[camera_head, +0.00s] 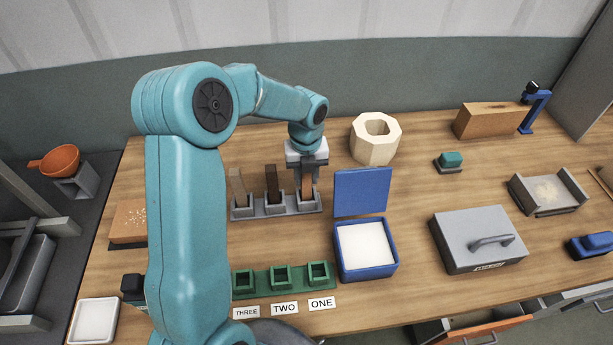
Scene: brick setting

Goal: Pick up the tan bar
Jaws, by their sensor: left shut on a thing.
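A grey rack (247,214) with three slots stands upright bars in a row on the wooden table. The left bar (238,187) is light brown, the middle bar (272,182) is dark brown, and the right bar (307,188) is tan to reddish brown. My left gripper (307,178) points down over the right bar and is shut on it. The bar's lower end appears to be still at its slot; its upper part is hidden by the gripper. My right gripper is not in view.
A green three-slot holder (262,292) stands in front, with labels THREE, TWO and ONE. An open blue box (366,276) is right of it. A cream octagonal ring (373,152) stands behind, right of my gripper. A grey lidded box (455,252) is farther right.

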